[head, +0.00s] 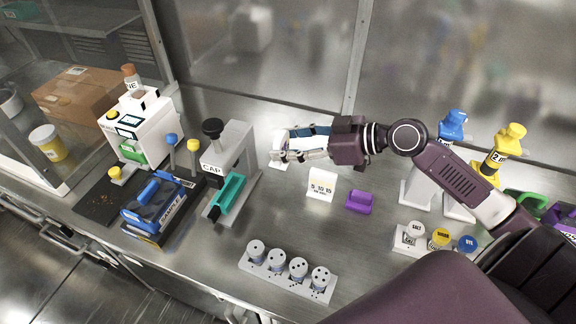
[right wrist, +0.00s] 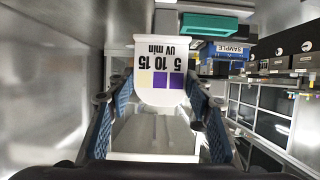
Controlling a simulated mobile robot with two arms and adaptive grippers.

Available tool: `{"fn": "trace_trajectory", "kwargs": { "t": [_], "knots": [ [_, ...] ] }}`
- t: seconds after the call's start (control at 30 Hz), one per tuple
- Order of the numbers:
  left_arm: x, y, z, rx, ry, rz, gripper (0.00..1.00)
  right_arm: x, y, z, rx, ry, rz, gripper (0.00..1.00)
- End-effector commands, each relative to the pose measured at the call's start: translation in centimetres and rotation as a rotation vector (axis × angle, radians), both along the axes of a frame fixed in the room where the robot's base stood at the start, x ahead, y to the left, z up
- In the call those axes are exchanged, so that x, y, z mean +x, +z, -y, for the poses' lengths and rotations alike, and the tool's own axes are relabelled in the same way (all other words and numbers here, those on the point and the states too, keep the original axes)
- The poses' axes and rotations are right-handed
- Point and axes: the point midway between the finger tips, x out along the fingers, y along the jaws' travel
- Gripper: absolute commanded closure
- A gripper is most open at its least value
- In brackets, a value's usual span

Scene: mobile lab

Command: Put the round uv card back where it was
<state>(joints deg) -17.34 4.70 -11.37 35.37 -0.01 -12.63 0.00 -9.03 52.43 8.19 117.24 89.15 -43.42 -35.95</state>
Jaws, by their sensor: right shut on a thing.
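The round uv card (right wrist: 160,65) is white with a rounded end, "5 10 15 UV min" print and pale yellow and purple patches. In the right wrist view its print is upside down, between the fingertips of my right gripper (right wrist: 154,98). In the head view my right gripper (head: 283,146) reaches left over the bench, shut on the card, right of the CAP stand. The card is small and partly covered by the fingers there. Another white piece (head: 321,185) marked "5 10 15" stands on the bench below the gripper. My left gripper is not in view.
The grey CAP stand (head: 236,150) with a teal tray (head: 227,195) is close left of the gripper. A purple block (head: 359,201) and a rack of grey-capped vials (head: 286,277) sit on the bench. Blue (head: 452,126) and yellow (head: 507,141) bottles stand right. Bare steel lies around the rack.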

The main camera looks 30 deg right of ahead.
Motion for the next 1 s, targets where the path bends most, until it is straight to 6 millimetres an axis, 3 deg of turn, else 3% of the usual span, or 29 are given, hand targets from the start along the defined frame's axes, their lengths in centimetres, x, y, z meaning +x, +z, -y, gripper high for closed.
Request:
{"fn": "trace_trajectory", "kwargs": {
  "t": [0.1,0.27,0.53,1.0],
  "knots": [
    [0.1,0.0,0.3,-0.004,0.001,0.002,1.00,0.0,-2.2,0.0,0.002,-0.002,-0.002,0.77],
    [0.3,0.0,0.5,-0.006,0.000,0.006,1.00,0.0,-3.5,0.0,0.000,-0.001,0.000,0.77],
    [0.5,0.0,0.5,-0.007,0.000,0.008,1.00,0.0,-7.1,0.0,0.002,-0.002,-0.001,0.77],
    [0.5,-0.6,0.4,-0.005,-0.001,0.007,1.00,0.0,-8.0,0.0,-0.001,-0.001,0.001,0.77]
  ]
}}
